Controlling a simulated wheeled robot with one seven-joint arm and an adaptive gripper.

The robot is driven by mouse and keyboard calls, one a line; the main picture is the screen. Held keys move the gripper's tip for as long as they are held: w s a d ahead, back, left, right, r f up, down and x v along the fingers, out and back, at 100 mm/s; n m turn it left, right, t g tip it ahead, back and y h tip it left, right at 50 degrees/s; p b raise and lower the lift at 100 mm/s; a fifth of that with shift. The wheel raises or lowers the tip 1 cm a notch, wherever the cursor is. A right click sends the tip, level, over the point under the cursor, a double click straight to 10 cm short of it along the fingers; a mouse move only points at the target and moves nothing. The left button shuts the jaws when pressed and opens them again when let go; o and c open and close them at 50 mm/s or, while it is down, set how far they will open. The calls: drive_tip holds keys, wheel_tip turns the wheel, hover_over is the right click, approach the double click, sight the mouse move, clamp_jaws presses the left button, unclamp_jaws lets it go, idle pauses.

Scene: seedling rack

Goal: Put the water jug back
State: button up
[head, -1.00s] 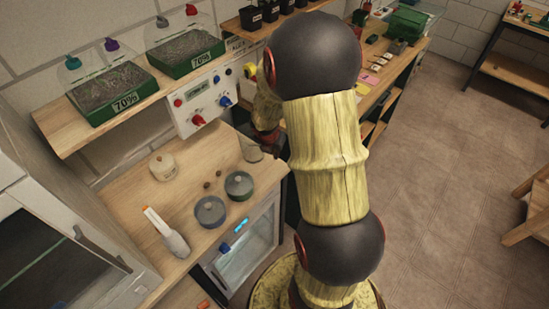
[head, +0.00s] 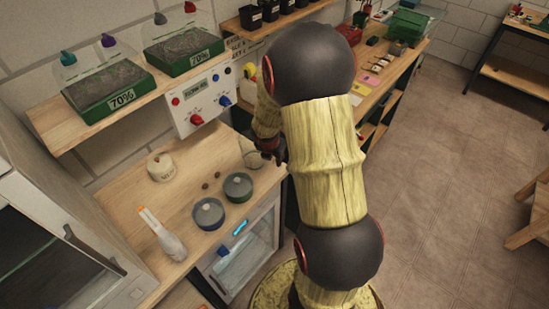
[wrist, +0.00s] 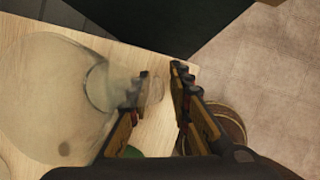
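The water jug (head: 250,155) is a clear glass vessel on the wooden counter, at its far right end below the control box. In the wrist view the jug (wrist: 45,95) fills the left side, with its glass handle (wrist: 153,90) by the fingertips. My gripper (wrist: 160,72) has its two fingers apart, one on each side of the handle's outer part. A gap shows between the handle and the right finger. In the head view my gripper (head: 272,150) is at the jug's right side, partly hidden by my arm.
Above is a shelf (head: 55,125) with seed trays and a control box (head: 200,102).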

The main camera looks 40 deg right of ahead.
drive_tip(key=shift+o, duration=0.3)
drive_tip(key=shift+r, duration=0.1)
drive_tip(key=shift+r, duration=0.2)
drive_tip(key=s+a+r+m+p, duration=0.1)
drive_tip(key=a+r+m+p, duration=0.1)
drive_tip(key=a+r, duration=0.35)
drive_tip(key=s+a+r+m+t+p, duration=0.1)
drive_tip(key=a+r+m+p, duration=0.15)
drive_tip(key=r, duration=0.65)
drive_tip(key=s+a+r+m+p, duration=0.1)
drive_tip(key=a+r+m, duration=0.2)
drive_tip(key=r, duration=0.4)
drive_tip(key=s+a+r+m+t+y, duration=0.1)
drive_tip(key=s+a+r+m+y, duration=0.1)
drive_tip(key=s+a+r+m, duration=0.4)
drive_tip(key=s+a+r+m+t+y, duration=0.1)
drive_tip(key=s+a+r+m+y, duration=0.1)
drive_tip(key=s+a+r+m, duration=0.4)
drive_tip(key=s+a+m, duration=0.1)
drive_tip(key=a+m, duration=0.2)
drive_tip(key=a, duration=0.4)
drive_tip(key=shift+s, duration=0.25)
drive_tip(key=shift+a, duration=0.1)
